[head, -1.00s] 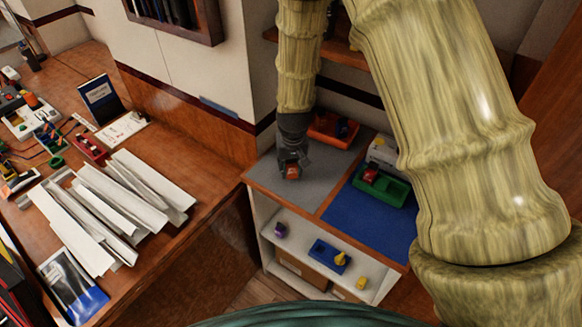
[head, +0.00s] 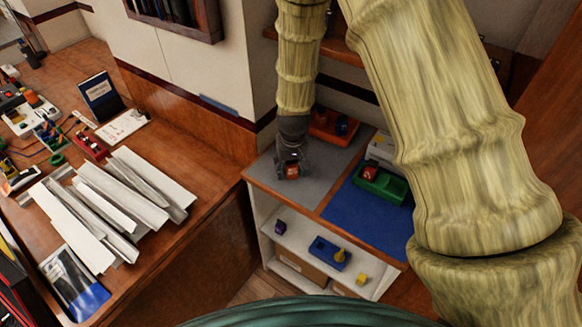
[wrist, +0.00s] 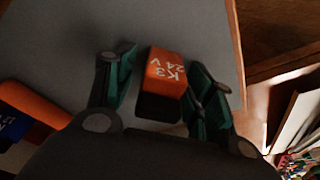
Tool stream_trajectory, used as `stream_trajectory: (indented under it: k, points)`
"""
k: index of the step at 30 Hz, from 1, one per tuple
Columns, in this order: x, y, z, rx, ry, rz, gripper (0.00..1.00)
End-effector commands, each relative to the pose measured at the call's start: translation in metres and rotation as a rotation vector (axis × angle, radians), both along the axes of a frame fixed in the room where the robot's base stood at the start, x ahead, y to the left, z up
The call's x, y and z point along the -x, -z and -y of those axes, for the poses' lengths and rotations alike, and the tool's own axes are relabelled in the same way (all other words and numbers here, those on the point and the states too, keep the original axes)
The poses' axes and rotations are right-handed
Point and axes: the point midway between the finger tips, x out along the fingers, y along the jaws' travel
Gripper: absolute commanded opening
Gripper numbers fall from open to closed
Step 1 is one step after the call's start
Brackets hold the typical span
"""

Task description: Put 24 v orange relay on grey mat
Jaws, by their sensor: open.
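The orange relay (wrist: 165,75), marked "K3 24 V" with a dark base, is on the grey mat (wrist: 190,25) in the wrist view. In the head view the relay (head: 292,171) shows small at my gripper, over the grey mat (head: 325,180). My gripper (wrist: 165,85) is open, with one finger on each side of the relay. There is a gap at the left finger; the right finger is close to the relay, and I cannot tell whether it touches.
A blue mat (head: 365,225) lies to the right, with a green tray (head: 380,186) holding a red block at its back. An orange tray (head: 335,126) stands behind the grey mat. A lower shelf holds a blue tray (head: 328,254). A cable-strewn desk (head: 190,160) with white strips is at left.

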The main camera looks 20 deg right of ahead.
Motion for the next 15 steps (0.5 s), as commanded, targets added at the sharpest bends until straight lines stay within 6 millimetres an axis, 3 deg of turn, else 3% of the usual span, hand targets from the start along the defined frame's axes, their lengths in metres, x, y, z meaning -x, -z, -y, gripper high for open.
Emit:
stream_trajectory:
  k: [8,15]
  points:
    - [0.001,-0.015,0.000,0.000,-0.001,0.002,0.53]
    - [0.005,-0.042,-0.001,0.001,-0.001,0.003,0.53]
